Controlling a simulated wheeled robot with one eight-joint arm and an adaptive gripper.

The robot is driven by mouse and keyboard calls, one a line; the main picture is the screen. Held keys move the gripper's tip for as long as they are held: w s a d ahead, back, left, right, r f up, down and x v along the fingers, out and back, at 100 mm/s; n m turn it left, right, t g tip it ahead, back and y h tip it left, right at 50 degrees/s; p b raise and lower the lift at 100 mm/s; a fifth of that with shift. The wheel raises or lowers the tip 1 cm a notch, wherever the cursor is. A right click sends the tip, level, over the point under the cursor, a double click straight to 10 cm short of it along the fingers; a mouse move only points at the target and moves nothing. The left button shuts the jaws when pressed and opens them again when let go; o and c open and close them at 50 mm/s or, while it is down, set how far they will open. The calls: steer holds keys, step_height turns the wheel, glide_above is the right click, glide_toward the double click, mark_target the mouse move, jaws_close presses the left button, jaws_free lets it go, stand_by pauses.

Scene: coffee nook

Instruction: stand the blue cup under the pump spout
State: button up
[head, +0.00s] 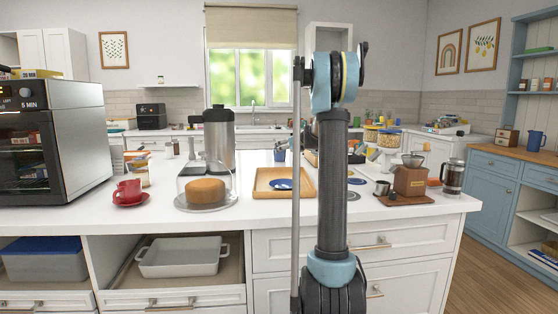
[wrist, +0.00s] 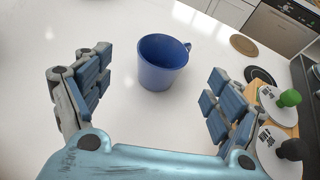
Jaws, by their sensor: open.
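The blue cup (wrist: 162,62) stands upright on the white counter in the wrist view, its handle on the far right side. My gripper (wrist: 155,98) is open and empty, its two fingers spread left and right, with the cup ahead between them and not visibly touched. A silver pump flask (head: 219,140) with a dark top stands on the counter, left of my arm.
A glass-domed cake (head: 206,190) stands before the flask, with a wooden tray (head: 262,190) right of it. A red cup (head: 130,190) is left. A coffee grinder (head: 410,180) is right. Brown (wrist: 243,44) and black (wrist: 260,76) discs lie right of the cup.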

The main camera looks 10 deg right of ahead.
mark_target(281, 154)
steer(key=shift+x, duration=4.65)
steer(key=shift+d+r, duration=0.15)
steer(key=shift+d, duration=0.05)
steer(key=c, duration=1.4)
